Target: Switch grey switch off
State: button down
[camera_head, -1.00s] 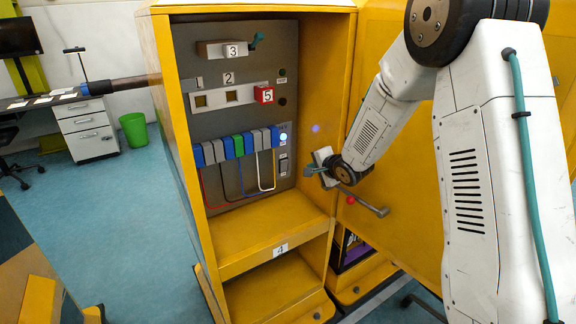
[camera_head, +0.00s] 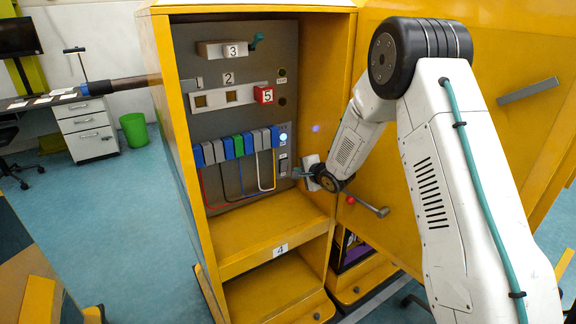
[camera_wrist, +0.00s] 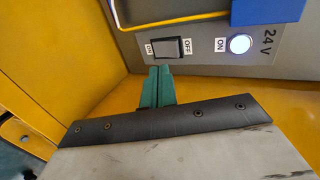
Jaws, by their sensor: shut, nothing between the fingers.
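The grey switch (camera_wrist: 167,48) is a dark grey rocker on the grey panel, between small labels reading ON and OFF in the wrist view. It also shows low on the panel's right side in the head view (camera_head: 283,167). A round indicator light (camera_wrist: 240,44) beside it glows, with an ON label and "24 V" next to it. My gripper (camera_wrist: 160,70) has its teal fingers shut together with nothing between them. The fingertips lie just by the switch's edge in the wrist view; I cannot tell whether they touch it. In the head view my gripper (camera_head: 296,173) is inside the cabinet opening.
The yellow cabinet (camera_head: 170,120) surrounds the panel, and its open door (camera_head: 450,150) stands to the right behind my arm. A handle with a red knob (camera_head: 351,200) sticks out there. Blue, grey and green blocks with wires (camera_head: 238,147) sit left of the switch.

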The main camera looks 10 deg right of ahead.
aim_at(283, 164)
jog(key=x, duration=0.3)
jog(key=r+x, duration=0.1)
jog(key=x, duration=0.2)
jog(key=shift+w+a, duration=0.1)
jog(key=shift+w, duration=0.2)
jog(key=shift+w+a+r, duration=0.15)
jog(key=shift+w+a, duration=0.05)
jog(key=shift+w, duration=0.55)
jog(key=shift+a, duration=0.1)
